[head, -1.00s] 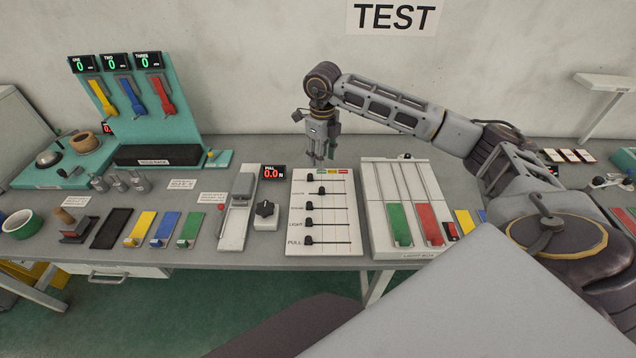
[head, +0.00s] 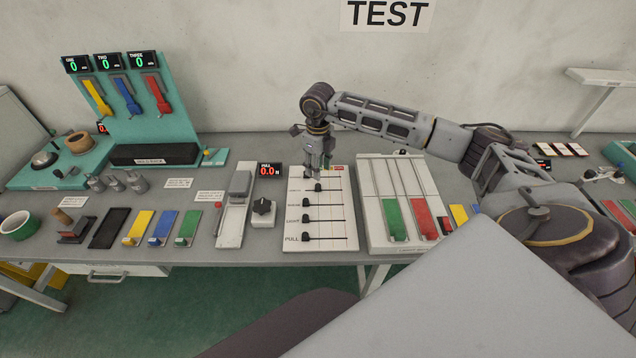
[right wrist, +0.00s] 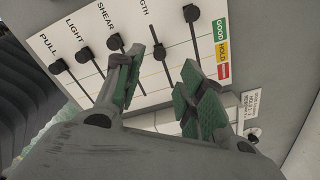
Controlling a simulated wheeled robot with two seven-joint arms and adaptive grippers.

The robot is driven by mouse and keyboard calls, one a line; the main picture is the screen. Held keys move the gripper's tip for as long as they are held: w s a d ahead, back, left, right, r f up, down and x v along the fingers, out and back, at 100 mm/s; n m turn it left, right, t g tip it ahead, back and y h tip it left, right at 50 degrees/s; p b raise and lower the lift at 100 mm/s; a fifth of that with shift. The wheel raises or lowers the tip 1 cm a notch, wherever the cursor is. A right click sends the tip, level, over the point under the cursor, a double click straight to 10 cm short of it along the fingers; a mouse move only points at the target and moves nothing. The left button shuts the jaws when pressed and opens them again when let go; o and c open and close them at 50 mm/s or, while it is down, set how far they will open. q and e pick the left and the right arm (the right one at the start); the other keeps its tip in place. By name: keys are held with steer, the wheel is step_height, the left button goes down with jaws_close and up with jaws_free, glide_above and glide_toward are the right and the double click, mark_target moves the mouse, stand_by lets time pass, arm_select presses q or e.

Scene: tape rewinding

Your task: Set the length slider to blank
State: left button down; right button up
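The white slider board (head: 336,226) lies on the bench with several black-knobbed sliders. In the right wrist view its labels read PULL, LIGHT, SHEAR and a partly cut-off "GTH". The length slider knob (head: 318,187) sits further right along its slot than the knobs in the rows below. My right gripper (head: 318,176) hangs over the far part of the board, hiding the top row in the head view. Its fingers (right wrist: 172,52) are apart, with nothing gripped. My left gripper is not in view.
A black rotary knob box (head: 262,210) and a "PULL" display (head: 269,170) stand left of the board. The white light box (head: 375,215) with green and red strips stands close on the right. The teal gauge stand (head: 150,125) is further left.

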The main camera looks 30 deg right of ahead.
mark_target(318, 185)
steer(key=shift+f+p, duration=0.55)
steer(key=shift+f, duration=3.6)
jaws_close()
